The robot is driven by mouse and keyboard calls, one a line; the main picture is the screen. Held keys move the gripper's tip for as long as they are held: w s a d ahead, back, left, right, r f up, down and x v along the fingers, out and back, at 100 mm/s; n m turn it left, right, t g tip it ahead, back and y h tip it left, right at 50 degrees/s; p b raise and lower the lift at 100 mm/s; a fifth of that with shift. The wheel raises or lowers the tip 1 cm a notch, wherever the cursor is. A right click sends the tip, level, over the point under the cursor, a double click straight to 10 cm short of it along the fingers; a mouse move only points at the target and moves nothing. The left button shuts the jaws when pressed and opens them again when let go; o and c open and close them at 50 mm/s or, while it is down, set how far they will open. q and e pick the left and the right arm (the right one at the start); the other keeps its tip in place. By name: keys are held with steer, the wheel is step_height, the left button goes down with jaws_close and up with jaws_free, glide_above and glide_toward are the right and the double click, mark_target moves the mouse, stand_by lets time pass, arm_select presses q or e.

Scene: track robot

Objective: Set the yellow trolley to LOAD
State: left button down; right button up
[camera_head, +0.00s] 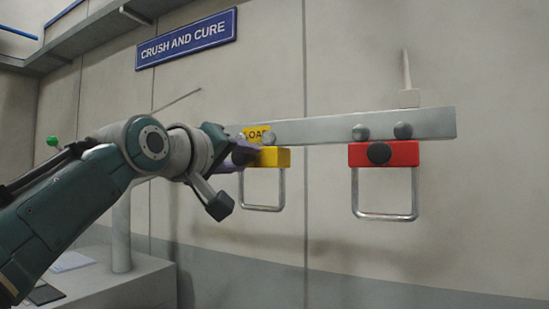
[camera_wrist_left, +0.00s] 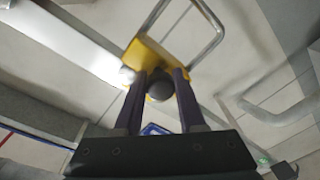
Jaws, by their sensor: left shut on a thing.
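The yellow trolley (camera_head: 277,157) hangs on the metal rail (camera_head: 340,127) at its left part, with a metal loop below it. A yellow LOAD label (camera_head: 256,133) shows on the rail just above the trolley. My left gripper (camera_head: 243,153) is at the trolley's front left and hides part of it. In the left wrist view, my left gripper (camera_wrist_left: 160,92) is shut on the dark round knob (camera_wrist_left: 161,85) of the yellow trolley (camera_wrist_left: 150,58). My right gripper is in neither view.
A red trolley (camera_head: 412,153) with a dark knob and a metal loop hangs on the rail farther right. The rail between the two trolleys is clear. A blue CRUSH AND CURE sign (camera_head: 187,39) is on the wall. A grey bench (camera_head: 125,285) stands at lower left.

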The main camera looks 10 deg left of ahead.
arm_select(q)
steer(key=shift+d, duration=0.25)
steer(key=c, duration=0.5)
jaws_free()
steer(key=shift+s, duration=0.1)
steer(key=shift+s+a+f+b, duration=0.1)
steer(key=shift+s+a+b, duration=0.1)
steer(key=shift+s+b, duration=0.15)
steer(key=b+v, duration=0.5)
steer(key=v, duration=0.4)
steer(key=shift+s, duration=0.1)
